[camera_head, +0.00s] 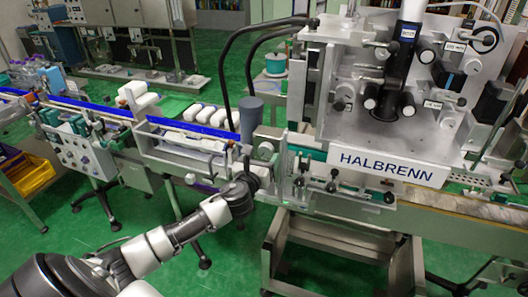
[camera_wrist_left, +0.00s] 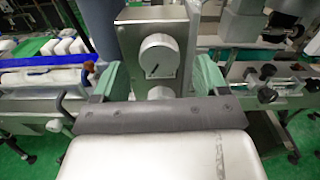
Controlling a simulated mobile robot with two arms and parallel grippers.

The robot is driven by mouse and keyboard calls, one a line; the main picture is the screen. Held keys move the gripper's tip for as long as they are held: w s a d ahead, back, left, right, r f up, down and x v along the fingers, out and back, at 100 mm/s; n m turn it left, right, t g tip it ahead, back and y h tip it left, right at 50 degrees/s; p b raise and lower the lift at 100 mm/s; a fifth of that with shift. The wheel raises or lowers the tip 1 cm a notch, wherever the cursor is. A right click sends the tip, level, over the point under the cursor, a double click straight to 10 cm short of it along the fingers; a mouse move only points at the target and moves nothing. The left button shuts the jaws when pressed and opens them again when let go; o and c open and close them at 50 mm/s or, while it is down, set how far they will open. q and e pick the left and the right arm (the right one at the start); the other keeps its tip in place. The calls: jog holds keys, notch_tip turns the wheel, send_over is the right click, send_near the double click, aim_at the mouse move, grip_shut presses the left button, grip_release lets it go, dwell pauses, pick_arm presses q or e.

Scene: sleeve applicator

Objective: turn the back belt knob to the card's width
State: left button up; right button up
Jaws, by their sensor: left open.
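My left gripper (camera_head: 250,167) is at the machine's left end in the head view. In the left wrist view the left gripper (camera_wrist_left: 158,80) is open, with a green-padded finger on each side. Between and beyond the fingers is a round light-grey knob (camera_wrist_left: 158,56) with a dark pointer line, on the front of a grey metal housing (camera_wrist_left: 133,38). A second rounded part (camera_wrist_left: 160,92) below it is partly hidden by the gripper body. I cannot tell which is the back belt knob. Neither finger visibly touches the upper knob. No width card can be made out. My right gripper is not in view.
The HALBRENN machine (camera_head: 388,165) stands right of the gripper. A conveyor with blue edging (camera_head: 190,128) runs off to the left. A grey cylinder (camera_head: 251,115) stands close behind the gripper. The green floor (camera_head: 75,240) is open at lower left.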

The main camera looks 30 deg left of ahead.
pick_arm(q)
jog(key=shift+x, duration=1.1)
jog(key=c, duration=0.9)
jog(key=shift+c, duration=0.2)
jog(key=shift+n, duration=0.3)
